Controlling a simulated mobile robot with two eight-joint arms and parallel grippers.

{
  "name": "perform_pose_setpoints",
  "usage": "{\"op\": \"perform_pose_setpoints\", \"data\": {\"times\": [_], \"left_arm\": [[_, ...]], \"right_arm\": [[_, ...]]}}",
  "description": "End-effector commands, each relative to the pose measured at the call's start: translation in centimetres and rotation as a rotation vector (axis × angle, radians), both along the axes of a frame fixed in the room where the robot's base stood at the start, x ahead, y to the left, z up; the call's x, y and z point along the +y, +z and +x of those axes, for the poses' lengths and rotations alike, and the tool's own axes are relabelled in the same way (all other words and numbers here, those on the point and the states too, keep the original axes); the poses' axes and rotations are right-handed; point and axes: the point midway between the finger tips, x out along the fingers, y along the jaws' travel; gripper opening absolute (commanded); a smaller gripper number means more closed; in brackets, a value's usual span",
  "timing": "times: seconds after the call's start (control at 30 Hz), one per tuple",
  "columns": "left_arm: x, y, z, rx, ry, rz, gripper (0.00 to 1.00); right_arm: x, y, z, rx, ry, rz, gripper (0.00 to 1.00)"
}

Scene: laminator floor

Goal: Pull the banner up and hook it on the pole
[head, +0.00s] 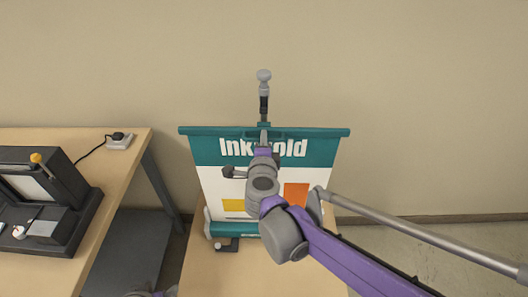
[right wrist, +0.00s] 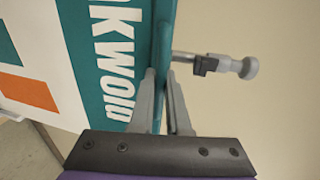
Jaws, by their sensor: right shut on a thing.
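The banner (head: 212,180) is pulled up from its teal base (head: 225,229) on a wooden table. It is teal and white, with white lettering and yellow and orange blocks. My right gripper (head: 263,137) is shut on the middle of its teal top bar (head: 315,133); the right wrist view shows the fingers (right wrist: 163,100) on either side of this bar (right wrist: 164,35). The pole (head: 264,88) stands behind the banner and rises above the bar, with a black clip (right wrist: 205,65) and grey knob (right wrist: 249,67). The clip is apart from the bar.
A wooden table (head: 115,185) at left holds a black machine (head: 65,220) and a white socket block (head: 119,142) with a cable. A grey rod (head: 420,230) crosses the lower right. The wall behind the pole is bare.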

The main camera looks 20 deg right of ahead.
Motion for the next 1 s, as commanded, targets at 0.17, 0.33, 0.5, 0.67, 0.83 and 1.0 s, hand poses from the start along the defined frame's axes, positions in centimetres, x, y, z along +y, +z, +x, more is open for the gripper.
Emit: {"op": "perform_pose_setpoints", "data": {"times": [0.17,0.33,0.5,0.67,0.83,1.0], "left_arm": [[0.0,2.1,0.8,-0.014,0.0,0.0,0.78],[0.0,2.8,1.0,-0.02,0.0,0.0,0.78],[0.0,3.0,1.1,-0.021,0.0,0.0,0.78],[0.0,3.0,1.1,-0.021,0.0,0.0,0.78],[0.0,3.0,1.1,-0.021,0.0,0.0,0.78],[0.0,3.0,1.1,-0.021,0.0,0.0,0.78]], "right_arm": [[0.0,4.0,0.2,-0.004,0.0,-0.002,0.0],[0.0,5.6,0.1,-0.002,0.0,-0.001,0.0],[0.0,6.0,0.1,-0.001,0.0,-0.001,0.0],[0.0,6.0,0.1,-0.001,0.0,-0.001,0.0],[0.0,5.9,0.1,-0.001,0.0,-0.001,0.16],[0.0,5.9,0.1,0.0,0.0,-0.001,0.45]]}}
